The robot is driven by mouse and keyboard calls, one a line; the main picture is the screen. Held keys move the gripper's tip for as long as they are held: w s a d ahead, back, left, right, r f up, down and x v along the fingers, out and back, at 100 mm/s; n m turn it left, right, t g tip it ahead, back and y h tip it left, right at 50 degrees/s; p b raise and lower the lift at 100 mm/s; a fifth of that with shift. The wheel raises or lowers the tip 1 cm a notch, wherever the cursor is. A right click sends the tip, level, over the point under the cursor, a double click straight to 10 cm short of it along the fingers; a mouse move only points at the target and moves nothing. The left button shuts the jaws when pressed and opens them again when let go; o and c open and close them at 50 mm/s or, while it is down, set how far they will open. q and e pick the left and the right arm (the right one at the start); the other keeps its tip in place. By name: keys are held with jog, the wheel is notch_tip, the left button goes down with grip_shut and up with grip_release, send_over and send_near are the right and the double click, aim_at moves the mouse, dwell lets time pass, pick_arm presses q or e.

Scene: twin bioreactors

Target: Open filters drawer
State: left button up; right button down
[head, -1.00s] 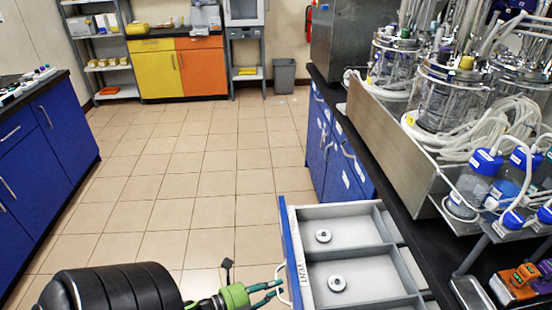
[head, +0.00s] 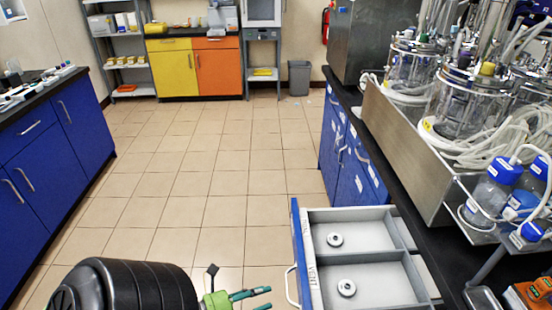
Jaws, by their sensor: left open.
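The filters drawer (head: 318,287) is pulled out from the right-hand bench, with a blue front and grey inner compartments. Its front edge carries lettering that reads "VENT". One round white filter disc (head: 335,240) lies in the far compartment and another (head: 346,288) in the nearer one. The white drawer handle (head: 290,286) is on the blue front. My left gripper (head: 266,298), green with teal fingers, is open and empty at the bottom edge, just left of the handle with a small gap. My right gripper is out of view.
The black bench (head: 412,180) on the right carries glass bioreactors (head: 462,100), tubing and blue-capped bottles (head: 487,190). Blue cabinets (head: 345,160) stand below it, beyond the drawer. Another blue bench (head: 60,150) is at left. The tiled floor between is clear.

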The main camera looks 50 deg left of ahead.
pick_arm(q)
jog(key=v, duration=0.5)
jog(key=shift+s+a, duration=0.1)
jog(key=shift+s, duration=0.25)
